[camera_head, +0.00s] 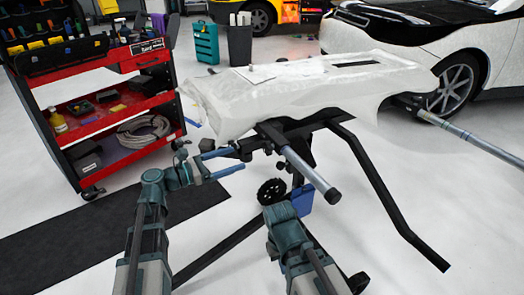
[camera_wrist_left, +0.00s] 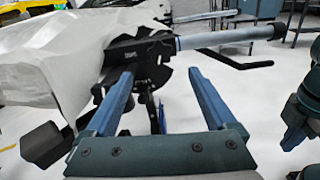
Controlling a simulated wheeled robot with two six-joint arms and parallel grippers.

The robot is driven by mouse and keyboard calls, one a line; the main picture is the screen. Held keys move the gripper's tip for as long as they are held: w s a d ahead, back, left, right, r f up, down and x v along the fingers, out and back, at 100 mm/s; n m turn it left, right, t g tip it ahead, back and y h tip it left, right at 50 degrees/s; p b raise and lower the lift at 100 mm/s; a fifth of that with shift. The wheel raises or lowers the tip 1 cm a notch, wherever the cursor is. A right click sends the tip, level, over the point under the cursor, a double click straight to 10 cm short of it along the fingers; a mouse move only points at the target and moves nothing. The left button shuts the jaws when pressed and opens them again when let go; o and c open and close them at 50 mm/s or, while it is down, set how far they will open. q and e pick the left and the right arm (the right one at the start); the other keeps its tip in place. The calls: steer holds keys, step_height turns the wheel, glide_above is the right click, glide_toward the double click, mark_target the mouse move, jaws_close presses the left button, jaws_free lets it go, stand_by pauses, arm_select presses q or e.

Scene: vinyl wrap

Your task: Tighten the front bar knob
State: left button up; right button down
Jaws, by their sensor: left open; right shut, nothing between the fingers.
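The front bar (camera_head: 310,174) is a grey tube with a dark end, sticking out from the black stand under the white-wrapped panel. It also shows in the left wrist view (camera_wrist_left: 225,36). My left gripper (camera_head: 240,159) is open and empty, its two blue fingers pointing at the stand's black bracket (camera_wrist_left: 142,50), left of the bar. My right gripper (camera_head: 303,200) is shut and empty below the bar. A round black notched part (camera_head: 271,191) shows beside it; I cannot tell whether it is a knob or a wheel. No front bar knob shows clearly.
The white-wrapped panel (camera_head: 300,88) lies over the stand. A black stand leg (camera_head: 375,185) slants down at the right. A red tool cart (camera_head: 110,120) stands at the left, and a white car (camera_head: 440,40) at the back right.

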mark_target(265, 148)
arm_select(q)
steer(key=x, duration=1.1)
steer(key=shift+s, duration=0.1)
steer(key=c, duration=1.4)
